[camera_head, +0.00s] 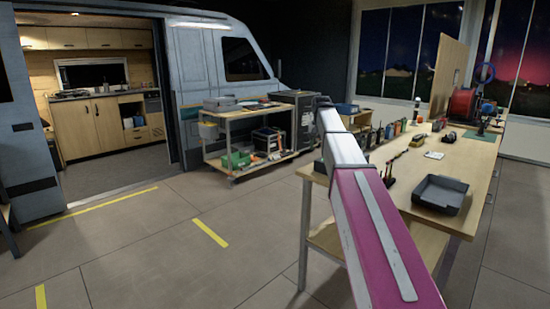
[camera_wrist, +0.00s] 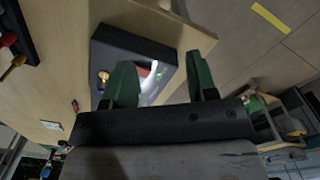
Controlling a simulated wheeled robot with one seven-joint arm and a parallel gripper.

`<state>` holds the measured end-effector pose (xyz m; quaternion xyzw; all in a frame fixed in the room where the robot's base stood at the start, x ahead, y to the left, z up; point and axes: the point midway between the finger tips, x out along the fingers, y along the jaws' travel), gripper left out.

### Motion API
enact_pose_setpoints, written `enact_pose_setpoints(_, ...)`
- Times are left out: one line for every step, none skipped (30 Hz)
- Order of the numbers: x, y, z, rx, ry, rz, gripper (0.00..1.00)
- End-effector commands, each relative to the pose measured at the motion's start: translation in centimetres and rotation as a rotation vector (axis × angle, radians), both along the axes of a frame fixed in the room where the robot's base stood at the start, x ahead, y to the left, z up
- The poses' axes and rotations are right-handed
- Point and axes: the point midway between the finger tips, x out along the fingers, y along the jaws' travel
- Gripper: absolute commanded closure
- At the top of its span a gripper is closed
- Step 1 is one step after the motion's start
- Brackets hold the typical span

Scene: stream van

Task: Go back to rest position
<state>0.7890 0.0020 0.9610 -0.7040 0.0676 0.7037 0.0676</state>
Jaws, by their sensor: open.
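My gripper (camera_wrist: 160,62) shows in the wrist view as two green fingers, spread apart and open, with nothing held between them. Behind the fingers is a dark container (camera_wrist: 112,50) near the edge of the wooden workbench (camera_wrist: 75,25). A brass-coloured item (camera_wrist: 103,77) and something red and white show in or by it, partly hidden by the left finger. In the head view my magenta and white arm reaches forward past the workbench's left end, and the gripper is hidden.
A black tray (camera_head: 440,194) lies on the workbench's near right part. Small tools and bottles line its far side, with a red reel (camera_head: 463,104) behind. A loaded cart (camera_head: 232,142) stands by the van (camera_head: 205,60). The floor (camera_head: 150,245) at left is clear.

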Motion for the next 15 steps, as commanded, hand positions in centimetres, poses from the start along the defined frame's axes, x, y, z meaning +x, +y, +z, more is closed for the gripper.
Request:
enact_pose_setpoints(-0.5, 0.0, -0.9, 0.000, 0.001, 0.002, 0.47)
enact_pose_setpoints(-0.7, 0.0, -1.4, 0.000, 0.002, 0.004, 0.47)
enact_pose_setpoints(-0.9, 0.0, -2.0, 0.000, 0.002, 0.007, 0.47)
enact_pose_setpoints(-1.1, 0.0, -2.6, 0.000, 0.002, 0.009, 0.47)
enact_pose_setpoints(-1.4, 0.0, -3.2, 0.000, 0.002, 0.011, 0.47)
enact_pose_setpoints(-1.7, 0.0, -4.0, 0.000, 0.001, 0.014, 0.47)
enact_pose_setpoints(-2.0, 0.0, -4.7, 0.000, 0.002, 0.016, 0.47)
enact_pose_setpoints(-2.3, 0.0, -5.3, 0.000, 0.002, 0.019, 0.47)
enact_pose_setpoints(-2.7, 0.0, -6.3, 0.000, 0.002, 0.022, 0.47)
enact_pose_setpoints(-3.0, 0.0, -7.0, 0.000, 0.002, 0.024, 0.47)
enact_pose_setpoints(-3.4, 0.0, -7.9, 0.001, 0.003, 0.027, 0.47)
enact_pose_setpoints(-4.0, 0.0, -9.0, 0.000, 0.002, 0.031, 0.47)
enact_pose_setpoints(-4.6, 0.0, -10.1, 0.000, 0.002, 0.035, 0.47)
enact_pose_setpoints(-5.1, 0.0, -11.1, 0.000, 0.003, 0.039, 0.47)
enact_pose_setpoints(-6.0, 0.0, -12.6, 0.001, 0.003, 0.046, 0.47)
